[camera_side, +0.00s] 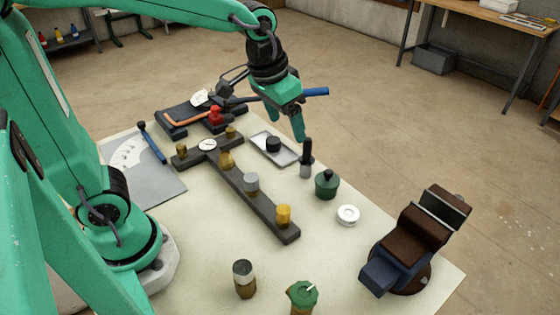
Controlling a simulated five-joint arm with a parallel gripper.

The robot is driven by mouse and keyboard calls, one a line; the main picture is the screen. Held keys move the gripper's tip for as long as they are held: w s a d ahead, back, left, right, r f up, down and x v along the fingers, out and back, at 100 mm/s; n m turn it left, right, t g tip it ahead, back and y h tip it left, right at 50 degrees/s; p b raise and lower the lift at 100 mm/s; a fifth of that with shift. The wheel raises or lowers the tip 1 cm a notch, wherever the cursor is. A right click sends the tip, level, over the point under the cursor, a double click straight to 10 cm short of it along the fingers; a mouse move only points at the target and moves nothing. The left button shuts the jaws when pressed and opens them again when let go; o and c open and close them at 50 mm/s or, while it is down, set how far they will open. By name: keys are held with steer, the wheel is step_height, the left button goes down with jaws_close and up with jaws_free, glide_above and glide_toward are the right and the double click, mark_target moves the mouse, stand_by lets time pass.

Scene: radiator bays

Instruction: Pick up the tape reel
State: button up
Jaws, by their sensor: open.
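The tape reel (347,215) looks like a small white ring with a hole in its middle. It lies flat on the pale table top, right of centre, with nothing touching it. My gripper (288,128) is above the far part of the table, up and to the left of the reel and well apart from it. Its green fingers point down and are open, with nothing seen between them. The reel is in full view.
A green knobbed pot (327,186) stands just up-left of the reel, with a black-handled upright tool (306,160) beyond it. A brown and blue vise (415,240) stands to the right. A dark T-shaped rack (250,196) holds several fittings. Bare table lies below the reel.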

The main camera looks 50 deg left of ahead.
steer(key=w+d+f+g, duration=0.1)
steer(key=w+d+f, duration=0.4)
steer(key=w, duration=0.1)
steer(key=m+g, duration=0.1)
steer(key=g, duration=0.1)
glide_above(350, 212)
steer(key=shift+y, duration=0.3)
step_height(350, 212, down, 10)
steer(key=shift+r, duration=0.1)
steer(key=shift+w+d, duration=0.1)
steer(key=shift+f, duration=0.25)
steer(key=shift+f, duration=1.2)
steer(key=shift+f, duration=0.1)
steer(key=shift+f, duration=2.5)
steer(key=shift+c, duration=0.2)
